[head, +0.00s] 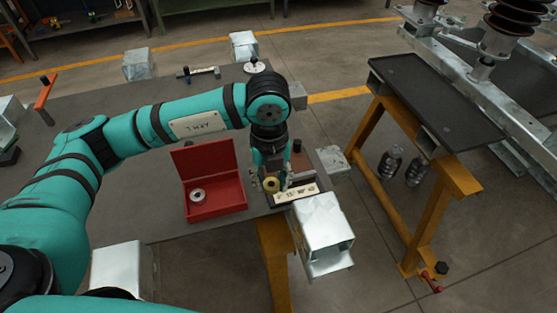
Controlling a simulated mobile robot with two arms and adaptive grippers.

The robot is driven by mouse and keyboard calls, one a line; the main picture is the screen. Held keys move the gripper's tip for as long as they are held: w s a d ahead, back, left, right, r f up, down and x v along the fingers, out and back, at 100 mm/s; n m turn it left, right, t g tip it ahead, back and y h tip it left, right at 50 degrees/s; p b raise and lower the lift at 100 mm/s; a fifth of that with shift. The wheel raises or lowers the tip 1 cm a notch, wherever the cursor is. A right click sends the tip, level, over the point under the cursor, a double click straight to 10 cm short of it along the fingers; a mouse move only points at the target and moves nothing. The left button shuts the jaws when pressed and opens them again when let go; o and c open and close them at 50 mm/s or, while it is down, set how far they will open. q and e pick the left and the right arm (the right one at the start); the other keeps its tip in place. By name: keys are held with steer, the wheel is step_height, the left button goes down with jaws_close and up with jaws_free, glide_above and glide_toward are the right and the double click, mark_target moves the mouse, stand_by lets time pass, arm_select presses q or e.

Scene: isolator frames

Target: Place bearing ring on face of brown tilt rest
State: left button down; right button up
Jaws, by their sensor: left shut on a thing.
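My left gripper (273,181) points down near the front right corner of the grey table. It is shut on a small brass-coloured bearing ring (270,185), whose round face is turned toward the camera. The brown tilt rest (302,161) stands just right of and behind the gripper, partly hidden by it. A pale plate with dark marks (296,194) lies in front of the rest. I cannot tell whether the ring touches the rest. My right gripper is not in view.
An open red box (219,203) with a silvery ring (197,195) inside stands left of the gripper. A shiny metal block (324,222) sits at the table's corner. A dark-topped trestle (424,95) stands to the right. The grey tabletop (95,120) has free room at the back left.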

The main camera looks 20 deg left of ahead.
arm_select(q)
steer(key=w, duration=0.6)
steer(key=shift+a+f+p, duration=0.25)
steer(key=shift+p, duration=0.1)
steer(key=shift+w+a+f, duration=0.1)
steer(key=shift+w, duration=0.75)
step_height(320, 180, down, 3)
steer(key=shift+f+p, duration=0.15)
steer(key=shift+p, duration=0.3)
steer(key=shift+f, duration=0.3)
steer(key=c, duration=0.9)
jaws_free()
steer(key=shift+r, duration=0.3)
step_height(320, 180, up, 12)
steer(key=shift+f+b, duration=0.1)
steer(key=shift+b, duration=0.35)
